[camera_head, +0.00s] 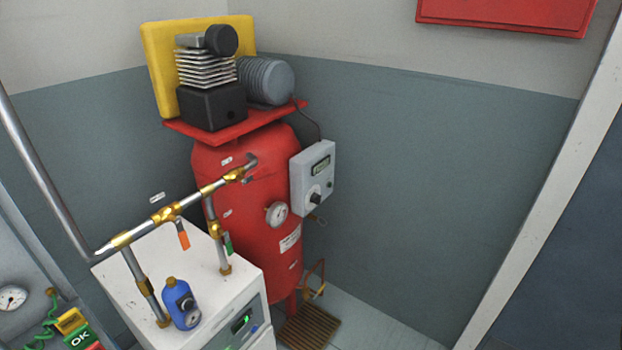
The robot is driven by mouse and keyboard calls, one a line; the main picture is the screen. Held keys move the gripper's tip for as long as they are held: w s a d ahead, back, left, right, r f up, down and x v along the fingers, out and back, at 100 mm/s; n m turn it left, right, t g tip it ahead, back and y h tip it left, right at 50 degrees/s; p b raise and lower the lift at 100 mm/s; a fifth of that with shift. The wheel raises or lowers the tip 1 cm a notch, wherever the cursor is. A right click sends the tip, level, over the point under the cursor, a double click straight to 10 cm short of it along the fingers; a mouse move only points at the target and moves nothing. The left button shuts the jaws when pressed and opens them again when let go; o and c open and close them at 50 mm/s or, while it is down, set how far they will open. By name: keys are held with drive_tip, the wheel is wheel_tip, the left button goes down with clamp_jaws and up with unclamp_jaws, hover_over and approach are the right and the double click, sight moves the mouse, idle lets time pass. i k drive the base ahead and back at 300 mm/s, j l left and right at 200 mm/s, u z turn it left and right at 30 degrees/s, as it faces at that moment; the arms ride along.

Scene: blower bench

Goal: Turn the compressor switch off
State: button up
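The compressor has a red upright tank (230,190) with a finned black pump (208,85) and a grey motor (266,80) on top. A light grey control box (312,178) is fixed to the tank's right side. It has a small display (321,166) and a black rotary switch (314,197) with a light pointer mark. The knob is too small to tell its setting. My gripper is not in view.
A white cabinet (165,262) with brass and steel pipes (185,207) and a blue bottle (180,303) stands left of the tank. A wooden grate (309,328) lies on the floor. Wall space right of the control box is clear.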

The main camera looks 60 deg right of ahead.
sight(316, 198)
drive_tip(key=i+l, duration=0.1)
drive_tip(key=l, duration=1.2)
drive_tip(key=i+z, duration=0.05)
